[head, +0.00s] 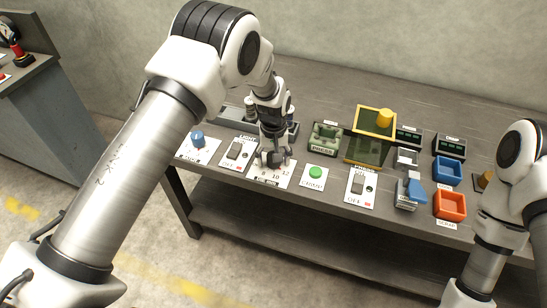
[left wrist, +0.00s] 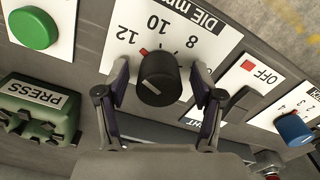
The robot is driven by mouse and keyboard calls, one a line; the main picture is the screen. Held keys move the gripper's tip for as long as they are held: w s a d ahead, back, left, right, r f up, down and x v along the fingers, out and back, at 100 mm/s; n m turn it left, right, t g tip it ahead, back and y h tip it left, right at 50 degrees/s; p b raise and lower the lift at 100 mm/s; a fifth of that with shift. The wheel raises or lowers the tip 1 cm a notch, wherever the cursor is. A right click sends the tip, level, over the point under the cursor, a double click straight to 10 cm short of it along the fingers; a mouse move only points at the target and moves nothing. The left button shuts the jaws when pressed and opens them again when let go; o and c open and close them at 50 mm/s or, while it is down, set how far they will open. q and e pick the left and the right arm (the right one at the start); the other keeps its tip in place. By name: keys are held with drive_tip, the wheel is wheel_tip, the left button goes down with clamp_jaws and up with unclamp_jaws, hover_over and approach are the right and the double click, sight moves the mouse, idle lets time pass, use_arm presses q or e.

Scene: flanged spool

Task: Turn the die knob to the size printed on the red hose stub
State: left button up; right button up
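The die knob (left wrist: 157,80) is black and stands on a white card printed 6, 8, 10 and 12. A red mark beside it lies toward the 12 side. My left gripper (left wrist: 160,72) is open around the knob, one finger on each side, with a gap at both. In the head view my left gripper (head: 274,157) points down over the die card (head: 262,173) and mostly hides the knob. I cannot make out the red hose stub or its print. My right arm shows at the right edge; its gripper is out of view.
A blue knob (head: 197,138) and an OFF switch (head: 235,151) lie left of the die card. A green button (head: 316,172), green press (head: 325,137) and yellow-framed guard (head: 365,149) lie to the right. Blue (head: 446,171) and orange-red (head: 464,205) trays stand further right.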

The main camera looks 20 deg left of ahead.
use_arm(q)
wheel_tip(320, 180, up, 12)
idle(0.5)
drive_tip(key=shift+f, duration=0.1)
